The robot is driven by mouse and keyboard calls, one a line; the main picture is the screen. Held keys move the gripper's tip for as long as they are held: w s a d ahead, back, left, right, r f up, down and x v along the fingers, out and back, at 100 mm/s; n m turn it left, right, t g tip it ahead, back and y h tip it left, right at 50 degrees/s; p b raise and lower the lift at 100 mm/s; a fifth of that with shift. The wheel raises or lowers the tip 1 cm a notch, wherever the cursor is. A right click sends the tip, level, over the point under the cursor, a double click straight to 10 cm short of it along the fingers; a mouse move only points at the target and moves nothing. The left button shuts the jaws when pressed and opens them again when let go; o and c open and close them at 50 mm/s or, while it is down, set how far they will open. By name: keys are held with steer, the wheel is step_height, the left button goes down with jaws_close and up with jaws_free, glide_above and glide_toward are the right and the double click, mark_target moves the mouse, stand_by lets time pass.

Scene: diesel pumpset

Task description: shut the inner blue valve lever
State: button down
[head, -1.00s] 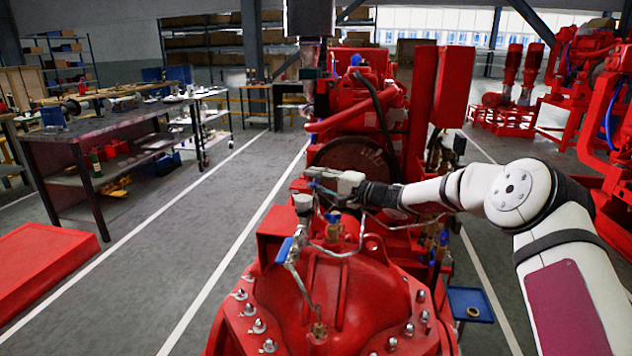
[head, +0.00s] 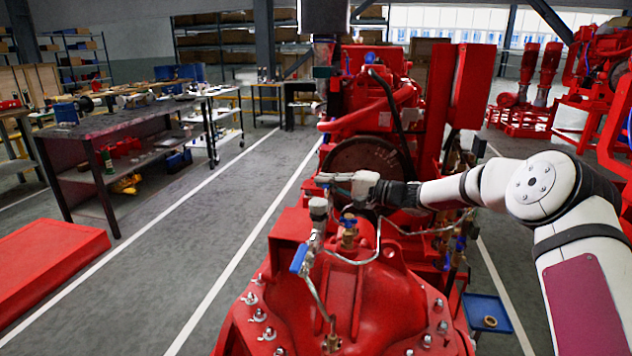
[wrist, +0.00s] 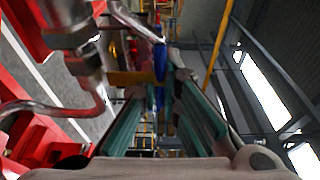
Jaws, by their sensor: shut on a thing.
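The red pump unit (head: 390,290) stands in front of me, with pipes and small valves on top. In the wrist view a blue lever (wrist: 159,62) lies between my teal-padded fingers, beside a brass valve part (wrist: 128,78). My gripper (head: 328,179) is shut on this lever. In the head view my gripper reaches in from the right, above the pump casing, and hides what it holds. Another blue lever (head: 299,258) shows on the front left pipe. A small blue handle (head: 348,219) sits on a brass valve just below my gripper.
Bent metal pipes (head: 375,245) run close below my gripper; they also crowd the left of the wrist view (wrist: 85,60). The red engine (head: 375,110) rises behind. A workbench (head: 90,140) and a red block (head: 45,255) stand left, with clear floor between.

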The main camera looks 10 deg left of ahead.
steer(key=g+b, duration=0.1)
steer(key=n+g+b, duration=0.1)
steer(key=shift+a+f+b, duration=0.35)
steer(key=a+n+g+b, duration=0.1)
steer(key=g+b, duration=0.1)
steer(key=n+g+b, duration=0.2)
steer(key=s+a+n+g+b, duration=0.1)
steer(key=g+b, duration=0.1)
steer(key=b, duration=0.1)
steer(key=shift+a+r+n+g+y, duration=0.1)
steer(key=shift+a+n+g+y, duration=0.2)
steer(key=shift+a+g, duration=0.1)
steer(key=shift+s+r+g, duration=0.1)
steer(key=shift+s+g, duration=0.1)
steer(key=shift+g, duration=0.2)
steer(key=c, duration=1.8)
jaws_free()
steer(key=shift+o, duration=0.2)
steer(key=shift+w+r, duration=0.1)
steer(key=v, duration=0.7)
steer(key=shift+d, duration=0.2)
